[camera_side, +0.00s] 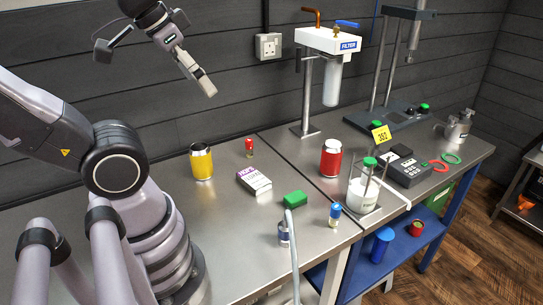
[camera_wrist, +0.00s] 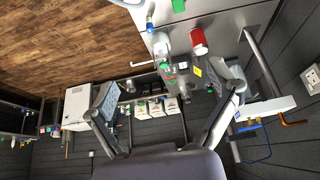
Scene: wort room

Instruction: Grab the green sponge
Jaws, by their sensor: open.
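A green block at the top edge of the wrist view (camera_wrist: 178,5) looks like the same sponge. My gripper (camera_side: 205,85) is high above the back left of the bench in the side view, well away from the sponge. In the wrist view its two fingers (camera_wrist: 170,88) are spread wide with nothing between them.
A blue-labelled bottle (camera_side: 335,215), another small bottle (camera_side: 283,233), a purple-and-white box (camera_side: 254,181) and a red can (camera_side: 331,158) surround the sponge. A yellow can (camera_side: 201,161) stands further left. The filter stand (camera_side: 305,95) rises behind.

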